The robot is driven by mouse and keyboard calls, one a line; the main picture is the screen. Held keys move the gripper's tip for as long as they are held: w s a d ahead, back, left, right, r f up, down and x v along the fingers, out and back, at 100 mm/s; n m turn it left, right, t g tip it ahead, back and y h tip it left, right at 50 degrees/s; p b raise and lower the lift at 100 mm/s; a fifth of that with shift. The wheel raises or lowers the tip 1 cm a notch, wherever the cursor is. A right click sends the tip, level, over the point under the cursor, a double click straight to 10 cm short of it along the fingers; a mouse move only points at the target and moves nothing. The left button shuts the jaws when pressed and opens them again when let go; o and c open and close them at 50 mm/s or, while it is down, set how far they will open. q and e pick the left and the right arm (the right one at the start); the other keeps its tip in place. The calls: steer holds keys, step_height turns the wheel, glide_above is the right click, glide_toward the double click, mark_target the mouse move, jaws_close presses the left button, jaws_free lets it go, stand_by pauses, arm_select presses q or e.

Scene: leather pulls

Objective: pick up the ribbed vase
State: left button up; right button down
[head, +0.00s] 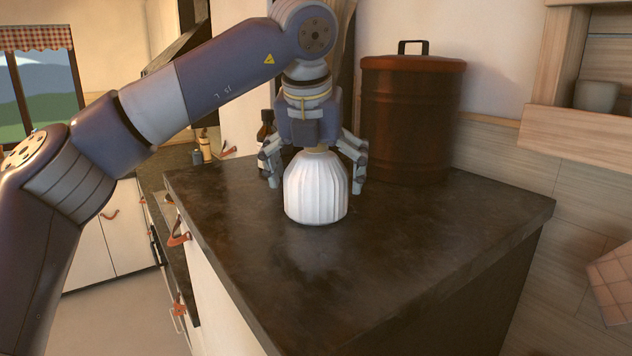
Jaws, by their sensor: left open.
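The white ribbed vase (316,193) stands upright on the dark countertop (400,245). My left gripper (315,184) comes down from above it, with its fingers open on either side of the vase. The left finger is beside the vase's left shoulder and the right finger is beside its right side. Whether the fingers touch it cannot be told. The vase's top is partly hidden by the gripper. My right gripper is not in view.
A large dark brown lidded canister (410,120) stands behind and to the right of the vase. A dark bottle (266,132) stands behind to the left. A grey cup (597,96) sits on a wall shelf at right. The counter's front and right are clear.

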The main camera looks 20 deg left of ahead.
arm_select(q)
steer(key=shift+d, duration=0.15)
steer(key=c, duration=0.8)
steer(key=shift+r, duration=0.1)
steer(key=c, duration=0.5)
